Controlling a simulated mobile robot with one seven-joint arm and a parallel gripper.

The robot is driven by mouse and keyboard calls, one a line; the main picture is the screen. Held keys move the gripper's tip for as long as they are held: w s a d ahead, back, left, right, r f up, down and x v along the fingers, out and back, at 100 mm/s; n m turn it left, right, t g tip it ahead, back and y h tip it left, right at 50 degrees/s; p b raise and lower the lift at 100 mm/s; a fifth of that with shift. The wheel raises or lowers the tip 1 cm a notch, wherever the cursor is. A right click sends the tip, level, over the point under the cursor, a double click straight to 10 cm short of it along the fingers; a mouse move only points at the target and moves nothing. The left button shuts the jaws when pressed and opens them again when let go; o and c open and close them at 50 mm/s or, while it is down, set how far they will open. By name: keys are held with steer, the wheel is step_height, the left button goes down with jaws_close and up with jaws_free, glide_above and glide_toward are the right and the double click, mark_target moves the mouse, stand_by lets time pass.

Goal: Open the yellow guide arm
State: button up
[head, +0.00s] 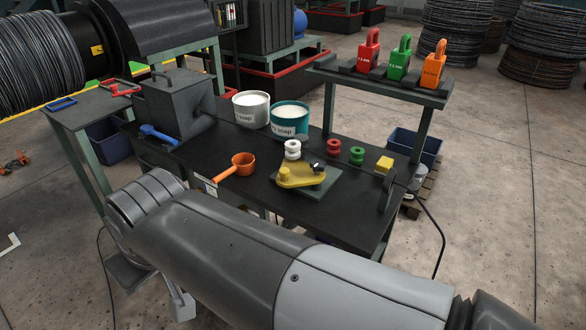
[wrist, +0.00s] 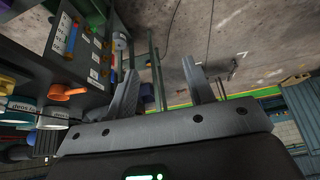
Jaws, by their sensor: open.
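The yellow guide arm (head: 302,175) lies flat on a dark grey-green plate (head: 322,188) on the black workbench in the head view. It has a raised yellow knob at its left end and a black knob (head: 317,167) at its right end. A white roller (head: 292,149) stands just behind it. My gripper (wrist: 160,68) shows in the wrist view with its two fingers apart and nothing between them. It points past the bench toward the floor.
The workbench (head: 255,198) also holds an orange ladle (head: 236,166), two soap buckets (head: 251,108), red (head: 333,147) and green (head: 357,155) rollers, a yellow block (head: 384,164) and a grey box (head: 176,103). A raised shelf with coloured weights (head: 399,63) stands behind. Open floor lies right.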

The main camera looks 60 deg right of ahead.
steer(key=w+d+r+m+g, duration=0.1)
steer(key=w+d+r+m, duration=0.15)
steer(key=w+d, duration=0.35)
steer(key=m+g, duration=0.4)
steer(key=m, duration=0.2)
glide_toward(284, 170)
step_height(284, 170, down, 8)
steer(key=shift+w+f, duration=0.15)
steer(key=shift+f, duration=0.1)
jaws_close()
